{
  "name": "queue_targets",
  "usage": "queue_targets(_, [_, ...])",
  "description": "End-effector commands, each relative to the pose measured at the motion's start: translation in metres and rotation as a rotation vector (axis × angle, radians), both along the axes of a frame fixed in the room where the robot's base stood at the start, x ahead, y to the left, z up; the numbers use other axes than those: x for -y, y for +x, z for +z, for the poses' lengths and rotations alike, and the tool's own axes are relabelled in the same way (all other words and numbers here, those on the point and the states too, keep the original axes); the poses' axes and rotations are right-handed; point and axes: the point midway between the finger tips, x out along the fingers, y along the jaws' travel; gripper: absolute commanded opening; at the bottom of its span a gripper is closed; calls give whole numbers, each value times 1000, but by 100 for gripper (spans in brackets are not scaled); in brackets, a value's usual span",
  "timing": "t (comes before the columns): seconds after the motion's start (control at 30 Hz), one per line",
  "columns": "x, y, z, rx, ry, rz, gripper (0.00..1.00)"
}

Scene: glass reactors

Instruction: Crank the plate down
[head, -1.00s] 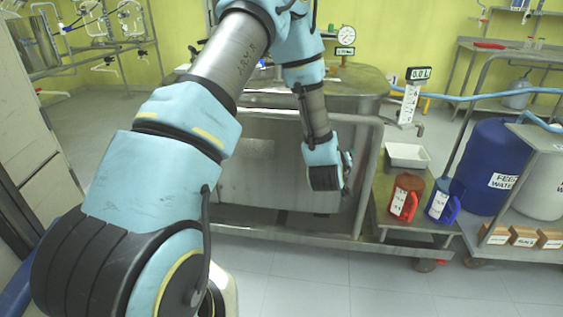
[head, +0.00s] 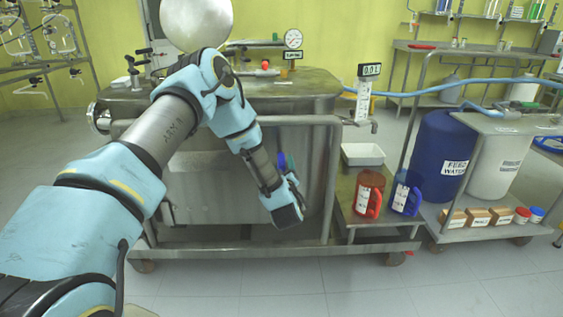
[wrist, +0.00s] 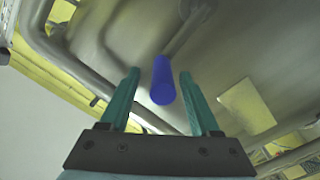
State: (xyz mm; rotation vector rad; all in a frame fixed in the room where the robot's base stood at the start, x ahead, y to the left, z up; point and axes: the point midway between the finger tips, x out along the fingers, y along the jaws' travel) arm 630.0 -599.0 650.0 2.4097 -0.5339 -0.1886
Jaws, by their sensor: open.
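A blue cylindrical handle (wrist: 162,82) shows in the wrist view, end-on and between the two teal fingers of my gripper (wrist: 160,74). The fingers are open, with a gap on either side of the handle. In the head view a small blue piece (head: 282,160) shows in front of the steel vessel (head: 200,190), just above the end of my arm; it looks like the same handle. My fingers are hard to make out there. I cannot pick out the plate in either view.
A steel frame rail (head: 290,121) runs around the vessel front. To the right, a low cart holds a white tray (head: 362,154), a red jug (head: 369,190) and a blue jug (head: 407,192). A blue drum (head: 447,158) stands beyond. The floor in front is clear.

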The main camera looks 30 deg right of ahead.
Motion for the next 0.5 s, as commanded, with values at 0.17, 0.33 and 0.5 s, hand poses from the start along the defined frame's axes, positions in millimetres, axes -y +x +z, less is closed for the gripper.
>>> queue_targets(0.17, [9,20,0,0,0,1,63])
queue_targets(0.33, [12,27,0,0,1,1,63])
queue_targets(0.5, [12,27,0,-1,2,0,63])
